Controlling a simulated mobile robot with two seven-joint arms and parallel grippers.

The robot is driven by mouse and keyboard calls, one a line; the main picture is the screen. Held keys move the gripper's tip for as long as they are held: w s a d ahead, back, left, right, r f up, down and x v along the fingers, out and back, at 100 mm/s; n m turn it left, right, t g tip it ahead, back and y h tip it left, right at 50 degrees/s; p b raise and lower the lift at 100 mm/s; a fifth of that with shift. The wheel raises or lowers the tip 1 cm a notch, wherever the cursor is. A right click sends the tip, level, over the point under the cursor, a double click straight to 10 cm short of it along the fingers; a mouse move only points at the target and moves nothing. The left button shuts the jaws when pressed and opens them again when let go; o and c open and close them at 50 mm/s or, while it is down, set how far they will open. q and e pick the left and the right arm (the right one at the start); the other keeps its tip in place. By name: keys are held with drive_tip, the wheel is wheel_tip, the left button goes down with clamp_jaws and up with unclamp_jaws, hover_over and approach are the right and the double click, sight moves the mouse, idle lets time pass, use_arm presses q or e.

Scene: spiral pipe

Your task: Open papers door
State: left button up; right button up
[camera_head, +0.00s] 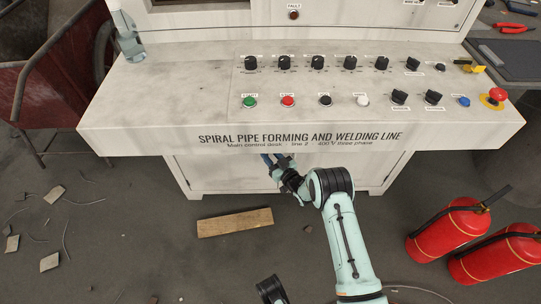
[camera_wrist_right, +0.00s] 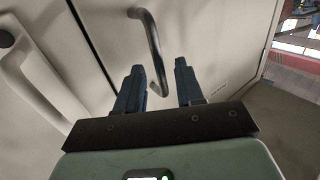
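The pale cabinet door (camera_head: 225,178), taken as the papers door, is under the front of the control desk in the head view, mostly hidden by the desk's overhang. It looks closed. In the right wrist view the door face (camera_wrist_right: 220,35) fills the upper middle and carries a dark curved bar handle (camera_wrist_right: 150,40). My right gripper (camera_head: 279,160) reaches under the desk edge at the door. In the wrist view its two fingers (camera_wrist_right: 158,68) are apart, with the lower part of the handle showing between them. Whether they touch it cannot be told. My left gripper is not in view.
The desk (camera_head: 150,100) overhangs the door, with knobs and buttons on top. Two red fire extinguishers (camera_head: 447,230) stand on the floor at right. A wooden board (camera_head: 235,222) lies on the floor before the cabinet. A red cart (camera_head: 50,85) is at left.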

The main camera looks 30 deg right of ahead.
clamp_jaws()
idle(1.3)
